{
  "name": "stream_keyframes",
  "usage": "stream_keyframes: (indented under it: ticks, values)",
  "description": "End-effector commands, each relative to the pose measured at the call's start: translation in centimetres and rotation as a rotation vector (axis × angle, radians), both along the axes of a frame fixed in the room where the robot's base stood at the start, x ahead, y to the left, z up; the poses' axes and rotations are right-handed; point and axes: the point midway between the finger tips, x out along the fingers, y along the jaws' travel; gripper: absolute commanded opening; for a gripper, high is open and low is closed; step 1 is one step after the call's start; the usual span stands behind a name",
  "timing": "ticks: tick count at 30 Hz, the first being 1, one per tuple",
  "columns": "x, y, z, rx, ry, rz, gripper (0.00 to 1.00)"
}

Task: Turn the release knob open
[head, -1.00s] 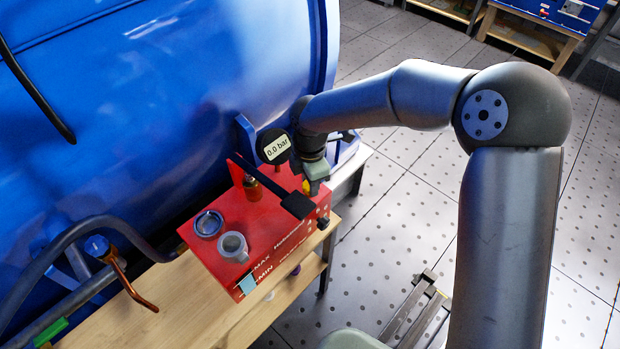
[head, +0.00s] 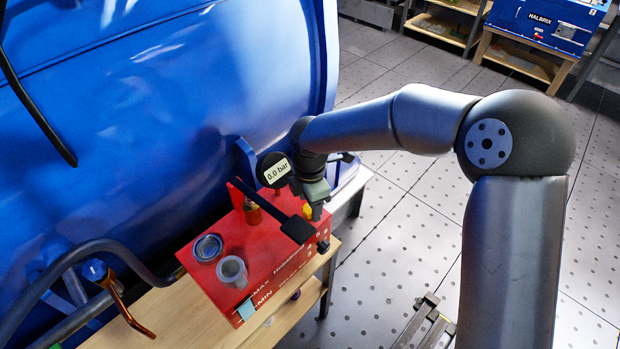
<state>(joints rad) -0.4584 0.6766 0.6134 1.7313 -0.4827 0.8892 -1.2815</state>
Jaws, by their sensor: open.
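The red hand-pump box (head: 258,262) stands on the wooden bench, with a black lever (head: 270,208) across its top and a gauge (head: 276,170) reading 0.0 bar. A small black knob (head: 323,246) sits on the box's right end and looks like the release knob; its turn position is too small to tell. My gripper (head: 317,212) points down just above this knob at the box's right end, open and apart from it as far as I can see. A small yellow part (head: 306,211) shows beside the fingers. The far finger is partly hidden.
A large blue motor housing (head: 150,120) fills the left and back. A grey cup (head: 232,271) and a round metal ring (head: 208,248) are on the box top. A copper-coloured handle (head: 125,305) is at left. The tiled floor (head: 400,230) at right is mostly free.

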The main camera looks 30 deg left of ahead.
Motion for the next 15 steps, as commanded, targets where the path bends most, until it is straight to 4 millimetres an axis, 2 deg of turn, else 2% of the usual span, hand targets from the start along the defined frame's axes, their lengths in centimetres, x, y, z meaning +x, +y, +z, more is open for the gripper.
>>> stream_keyframes:
  ticks: [5,15]
  values:
    - [0.1,0.0,3.5,0.004,-0.005,-0.002,0.55]
    - [0.1,0.0,11.9,0.004,-0.004,-0.002,0.55]
